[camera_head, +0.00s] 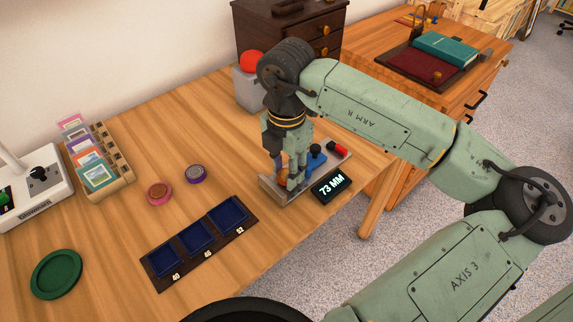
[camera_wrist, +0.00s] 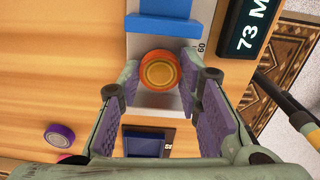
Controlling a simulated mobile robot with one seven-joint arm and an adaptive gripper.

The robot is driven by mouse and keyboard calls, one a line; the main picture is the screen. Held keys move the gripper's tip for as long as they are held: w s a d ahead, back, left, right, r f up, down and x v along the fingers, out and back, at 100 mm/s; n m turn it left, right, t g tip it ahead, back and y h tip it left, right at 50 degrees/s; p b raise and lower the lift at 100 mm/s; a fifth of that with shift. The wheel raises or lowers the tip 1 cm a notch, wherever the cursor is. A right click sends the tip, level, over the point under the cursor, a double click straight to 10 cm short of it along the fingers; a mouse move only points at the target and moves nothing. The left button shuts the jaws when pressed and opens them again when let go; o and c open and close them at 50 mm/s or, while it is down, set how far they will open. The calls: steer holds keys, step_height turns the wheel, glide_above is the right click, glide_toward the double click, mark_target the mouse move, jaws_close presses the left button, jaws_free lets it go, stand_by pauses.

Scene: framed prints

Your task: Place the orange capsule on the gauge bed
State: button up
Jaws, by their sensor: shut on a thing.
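The orange capsule (camera_wrist: 160,70) is round with a ringed top and sits between the fingertips of my gripper (camera_wrist: 160,77) in the wrist view. My gripper is shut on it. In the head view my gripper (camera_head: 291,181) points down over the metal gauge bed (camera_head: 269,189), and only a sliver of the orange capsule (camera_head: 281,175) shows behind the fingers. The grey gauge bed (camera_wrist: 152,101) shows beneath the capsule; whether they touch is hard to tell. The blue jaw (camera_wrist: 165,25) is just beyond the capsule. The gauge display (camera_head: 331,186) reads 73 MM.
A dark tray with blue compartments (camera_head: 156,277) lies left of the gauge. A pink capsule (camera_head: 159,193) and a purple capsule (camera_head: 196,174) stand on the table, with a green dish (camera_head: 56,274) farther left. A grey box with a red dome (camera_head: 249,88) stands behind my arm.

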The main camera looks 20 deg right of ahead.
mark_target(287, 173)
steer(key=shift+f, duration=0.15)
steer(key=shift+f+b, duration=0.2)
steer(key=shift+b, duration=0.1)
steer(key=o, duration=1.1)
steer(key=shift+r, duration=0.1)
step_height(287, 173, up, 12)
steer(key=b, duration=0.1)
steer(key=shift+r+b, duration=0.15)
steer(key=shift+b, duration=0.25)
